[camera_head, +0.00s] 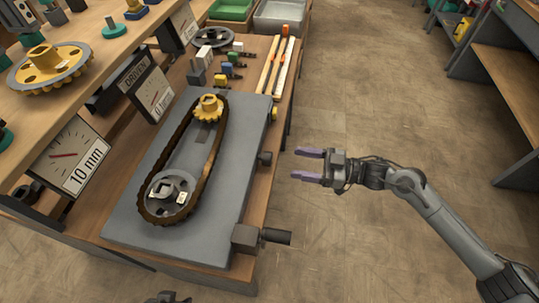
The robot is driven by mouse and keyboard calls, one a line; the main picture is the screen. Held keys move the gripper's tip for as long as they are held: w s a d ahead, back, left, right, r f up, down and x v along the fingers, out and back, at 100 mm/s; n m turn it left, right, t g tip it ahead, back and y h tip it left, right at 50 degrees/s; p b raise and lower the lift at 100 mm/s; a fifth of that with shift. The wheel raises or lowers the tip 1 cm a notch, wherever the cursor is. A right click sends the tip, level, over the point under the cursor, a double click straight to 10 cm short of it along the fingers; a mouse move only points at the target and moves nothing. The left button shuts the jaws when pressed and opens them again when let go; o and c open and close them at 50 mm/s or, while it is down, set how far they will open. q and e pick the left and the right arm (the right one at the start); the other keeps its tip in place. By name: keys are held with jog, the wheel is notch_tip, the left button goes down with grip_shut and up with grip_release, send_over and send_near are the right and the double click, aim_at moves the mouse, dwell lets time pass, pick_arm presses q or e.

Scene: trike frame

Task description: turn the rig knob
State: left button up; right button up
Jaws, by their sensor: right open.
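The rig is a grey plate (236,160) on the bench, with a brown chain (217,150) looped around a yellow sprocket (209,107) and a grey sprocket (168,192). A dark cylindrical knob (277,237) sticks out to the right from a block (245,236) at the plate's near right corner. A smaller dark knob (265,158) is on the plate's right edge. I cannot tell which one is the rig knob. My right gripper (299,164) is open and empty, right of the small knob and apart from it. A dark piece at the bottom edge may be my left gripper (167,298), mostly cut off.
Dial gauges (75,158) and a "DRIVEN" gauge (146,87) stand left of the plate. Small coloured parts and pale strips (275,66) lie behind it. Green (232,9) and grey bins are at the back. Open floor lies around my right arm; another bench (508,82) is at right.

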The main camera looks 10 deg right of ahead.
aim_at(271, 159)
jog(key=b+x, duration=0.2)
jog(key=x, duration=0.5)
jog(key=shift+w+a+f, duration=0.1)
jog(key=shift+a, duration=0.2)
jog(key=shift+w+a, duration=0.15)
jog(key=shift+a, duration=0.35)
jog(key=c, duration=1)
jog(key=shift+n, duration=0.5)
jog(key=shift+c, duration=0.2)
jog(key=shift+n, duration=0.9)
jog(key=o, duration=1)
jog(key=shift+o, duration=0.2)
jog(key=shift+p, duration=0.3)
